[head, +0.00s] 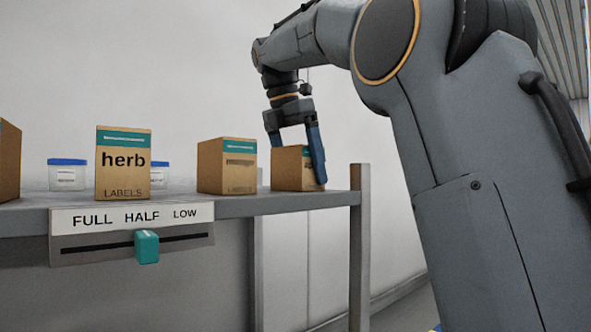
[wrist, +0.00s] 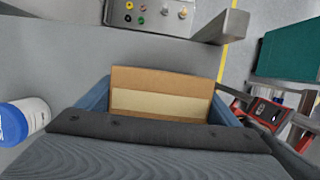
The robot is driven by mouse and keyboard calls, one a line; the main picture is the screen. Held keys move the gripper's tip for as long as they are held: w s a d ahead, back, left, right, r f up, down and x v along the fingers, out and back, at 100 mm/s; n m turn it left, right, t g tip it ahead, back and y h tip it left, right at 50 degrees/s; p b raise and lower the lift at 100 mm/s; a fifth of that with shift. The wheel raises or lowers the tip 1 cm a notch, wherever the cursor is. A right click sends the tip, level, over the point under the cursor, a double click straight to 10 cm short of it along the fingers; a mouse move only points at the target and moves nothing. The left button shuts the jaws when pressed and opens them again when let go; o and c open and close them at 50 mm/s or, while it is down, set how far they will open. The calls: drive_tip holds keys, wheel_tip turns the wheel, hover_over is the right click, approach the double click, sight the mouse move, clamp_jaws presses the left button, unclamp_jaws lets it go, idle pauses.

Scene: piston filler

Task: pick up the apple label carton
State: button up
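In the wrist view, the carton's top with a pale tape strip (wrist: 160,104) fills the space between the fingers of my gripper (wrist: 162,95). No clear gap shows on either side, but I cannot tell whether the fingers press on it. The carton appears to rest on the shelf.
Another brown carton (head: 212,165) stands just left, its print unreadable. A herb labels carton (head: 123,180) and blue-lidded tubs (head: 67,175) are farther left on the shelf (head: 240,205). A post (head: 359,240) rises at the shelf's right end. A teal slider (head: 146,246) sits in front.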

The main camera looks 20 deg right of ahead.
drive_tip(key=c, duration=0.6)
drive_tip(key=shift+c, duration=0.2)
drive_tip(key=shift+r, duration=0.1)
